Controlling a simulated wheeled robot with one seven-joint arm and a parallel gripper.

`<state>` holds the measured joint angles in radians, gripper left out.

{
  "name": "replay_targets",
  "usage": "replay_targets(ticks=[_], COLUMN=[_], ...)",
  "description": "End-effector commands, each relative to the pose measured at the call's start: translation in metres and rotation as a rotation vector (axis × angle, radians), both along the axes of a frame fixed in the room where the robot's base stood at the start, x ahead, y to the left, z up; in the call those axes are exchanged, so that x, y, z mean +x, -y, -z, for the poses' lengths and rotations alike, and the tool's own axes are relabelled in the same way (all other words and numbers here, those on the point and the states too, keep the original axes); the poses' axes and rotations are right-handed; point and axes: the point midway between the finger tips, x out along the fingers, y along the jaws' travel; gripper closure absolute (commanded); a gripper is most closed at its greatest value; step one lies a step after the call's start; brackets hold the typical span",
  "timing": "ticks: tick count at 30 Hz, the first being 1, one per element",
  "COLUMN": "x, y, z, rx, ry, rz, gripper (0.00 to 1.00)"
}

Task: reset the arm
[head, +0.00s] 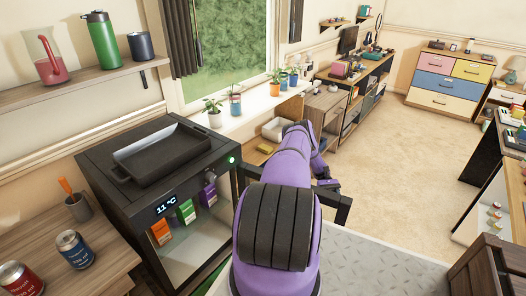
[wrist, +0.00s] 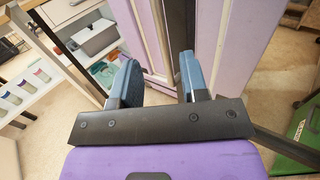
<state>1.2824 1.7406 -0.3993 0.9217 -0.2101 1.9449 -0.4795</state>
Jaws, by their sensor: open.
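My purple arm reaches forward in the middle of the head view, and its links hide most of my gripper there. In the wrist view my gripper (wrist: 158,85) shows two blue-grey fingers standing well apart on a dark bar. The gap between them is empty. Behind the fingers are pale lilac panels with a dark upright strip; the fingers appear to hold nothing.
A black mini fridge (head: 170,190) with a black tray (head: 163,152) on top stands left of my arm. Cans (head: 74,249) stand on a wooden counter (head: 110,240). Potted plants (head: 214,117) line the sill. Open carpet (head: 400,170) lies to the right.

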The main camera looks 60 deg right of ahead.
Motion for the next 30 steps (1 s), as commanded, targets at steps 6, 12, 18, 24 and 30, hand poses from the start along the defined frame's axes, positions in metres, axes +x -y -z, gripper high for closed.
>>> replay_targets(ticks=[6, 12, 18, 24, 30], x=[0.002, 0.037, 0.1, 0.164, 0.225], y=[0.001, 0.019, 0.037, 0.037, 0.022], z=[-0.003, -0.04, -0.109, -0.178, -0.246], rx=[-0.005, -0.078, -0.204, -0.324, -0.436], ry=[0.002, 0.034, 0.1, 0.182, 0.276], rz=[-0.002, -0.037, -0.1, -0.162, -0.226], gripper=[0.59, 0.59, 0.59, 0.59, 0.59])
